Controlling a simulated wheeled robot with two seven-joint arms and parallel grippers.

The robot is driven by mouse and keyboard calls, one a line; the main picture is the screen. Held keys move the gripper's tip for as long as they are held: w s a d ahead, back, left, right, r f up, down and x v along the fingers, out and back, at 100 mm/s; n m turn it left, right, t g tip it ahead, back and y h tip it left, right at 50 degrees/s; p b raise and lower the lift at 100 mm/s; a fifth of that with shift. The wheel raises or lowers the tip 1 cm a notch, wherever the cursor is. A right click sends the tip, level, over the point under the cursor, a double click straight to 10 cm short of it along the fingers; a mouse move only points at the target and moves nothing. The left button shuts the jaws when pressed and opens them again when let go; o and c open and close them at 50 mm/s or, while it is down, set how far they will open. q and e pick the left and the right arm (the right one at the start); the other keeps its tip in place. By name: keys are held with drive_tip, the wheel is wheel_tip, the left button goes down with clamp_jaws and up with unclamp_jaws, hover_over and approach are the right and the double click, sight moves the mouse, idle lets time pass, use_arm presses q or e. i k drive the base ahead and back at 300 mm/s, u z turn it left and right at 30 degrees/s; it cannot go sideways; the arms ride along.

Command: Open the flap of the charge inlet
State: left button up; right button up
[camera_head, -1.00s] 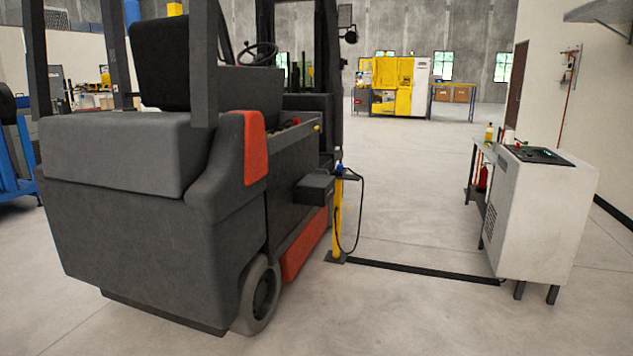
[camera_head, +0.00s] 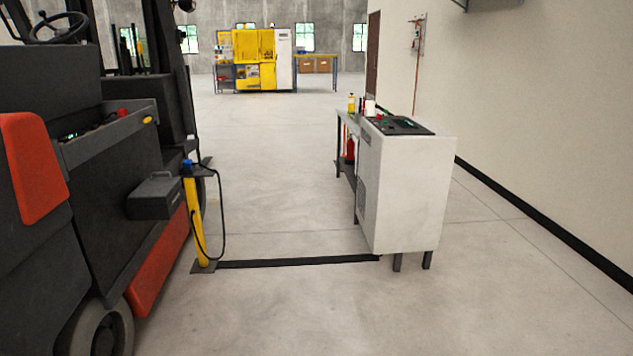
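A dark box (camera_head: 155,197) sticks out from the right side of the forklift (camera_head: 112,185), low down; it may be the charge inlet. Its flap cannot be made out at this distance. A yellow charging post (camera_head: 194,222) stands on the floor just right of the box, with a blue part (camera_head: 187,166) on top and a black cable (camera_head: 222,225) looping down its right side. Neither of my grippers is in view.
A black floor strip (camera_head: 300,262) runs from the post to a white cabinet (camera_head: 408,190) on legs. A bench (camera_head: 346,125) with bottles stands behind it. A wall (camera_head: 540,130) is at right. The floor (camera_head: 290,310) in front is clear. A yellow machine (camera_head: 253,58) stands far back.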

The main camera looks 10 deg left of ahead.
sight(156, 187)
drive_tip(key=u, duration=0.05)
drive_tip(key=i, duration=2.7)
drive_tip(key=u, duration=1.5)
drive_tip(key=i, duration=1.75)
drive_tip(key=u, duration=1.2)
